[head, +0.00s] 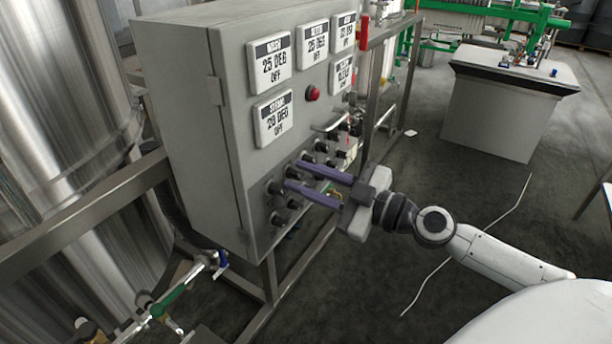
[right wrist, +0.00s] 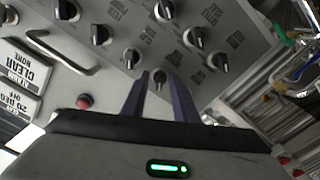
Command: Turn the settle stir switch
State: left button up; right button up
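The grey control cabinet (head: 190,110) carries rows of black rotary switches on the lower part of its sloping front. My right gripper (head: 294,175) reaches this switch area from the right. Its two purple fingers are apart, with nothing seen clamped between them. My left gripper is not in view.
Display plates (head: 269,64) and a red button (head: 313,93) sit above the switches. A metal handle (head: 335,122) projects nearby. Steel tanks (head: 60,80) stand left, pipework with a green-handled valve (head: 172,300) lower left. A grey bench (head: 500,105) stands back right; open floor lies between.

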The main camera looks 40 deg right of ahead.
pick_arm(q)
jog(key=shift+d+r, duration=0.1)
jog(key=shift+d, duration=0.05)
pick_arm(e)
grip_shut()
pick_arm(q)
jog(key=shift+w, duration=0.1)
pick_arm(e)
jog(key=shift+m, duration=0.4)
jog(key=m+b, duration=0.1)
jog(key=m, duration=0.4)
jog(key=shift+m, duration=0.3)
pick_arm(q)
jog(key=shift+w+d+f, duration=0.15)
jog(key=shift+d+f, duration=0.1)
pick_arm(e)
jog(key=m, duration=0.5)
jog(key=shift+m, duration=0.3)
grip_release()
